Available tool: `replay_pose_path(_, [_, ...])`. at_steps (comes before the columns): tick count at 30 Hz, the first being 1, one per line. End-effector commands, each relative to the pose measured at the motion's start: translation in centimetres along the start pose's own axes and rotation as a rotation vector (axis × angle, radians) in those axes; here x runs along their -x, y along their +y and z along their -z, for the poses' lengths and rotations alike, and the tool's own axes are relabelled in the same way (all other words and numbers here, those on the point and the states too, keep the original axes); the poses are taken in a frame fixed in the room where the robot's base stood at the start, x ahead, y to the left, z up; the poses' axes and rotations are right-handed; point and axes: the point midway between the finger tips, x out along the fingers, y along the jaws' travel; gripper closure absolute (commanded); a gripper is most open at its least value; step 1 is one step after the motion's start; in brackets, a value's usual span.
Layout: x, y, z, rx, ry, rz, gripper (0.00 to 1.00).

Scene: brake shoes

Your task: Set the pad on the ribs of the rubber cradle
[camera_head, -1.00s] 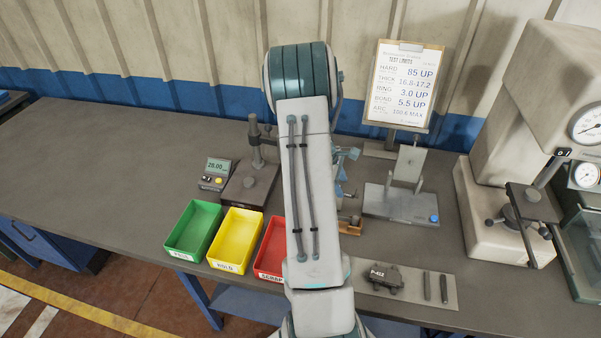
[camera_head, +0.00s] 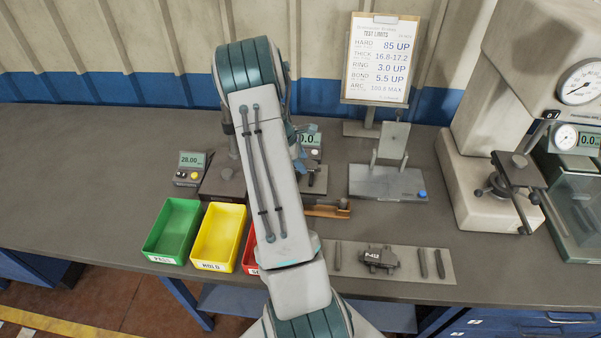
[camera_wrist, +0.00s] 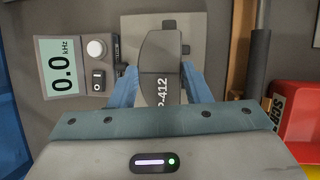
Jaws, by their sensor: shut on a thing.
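The pad, a dark grey curved block marked P-412 (camera_wrist: 160,55), shows in the wrist view. My gripper (camera_wrist: 160,82) is shut on it, with one blue finger on each side. Under or behind the pad is a light grey square plate (camera_wrist: 197,40). The cradle's ribs cannot be made out, and I cannot tell whether the pad touches anything below. In the head view my own arm hides the pad and most of my gripper; only blue parts of it (camera_head: 298,150) show at the arm's right edge.
A meter reading 0.0 kHz (camera_wrist: 62,68) stands left of the pad. An orange strip (camera_wrist: 240,50) and dark rod lie to the right, near the red bin (camera_wrist: 295,105). A test stand (camera_head: 385,182) stands at right.

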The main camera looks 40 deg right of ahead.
Motion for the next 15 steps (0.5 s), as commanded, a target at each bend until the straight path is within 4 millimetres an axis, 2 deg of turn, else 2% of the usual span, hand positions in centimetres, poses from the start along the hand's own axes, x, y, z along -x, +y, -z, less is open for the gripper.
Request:
replay_pose_path(4, [-0.9, -0.1, 0.5, -0.001, -0.001, 0.000, 0.88])
replay_pose_path(10, [-3.5, -0.5, 1.6, -0.001, 0.000, 0.000, 0.88])
replay_pose_path(15, [-3.6, -0.5, 1.7, -0.002, 0.000, -0.001, 0.88])
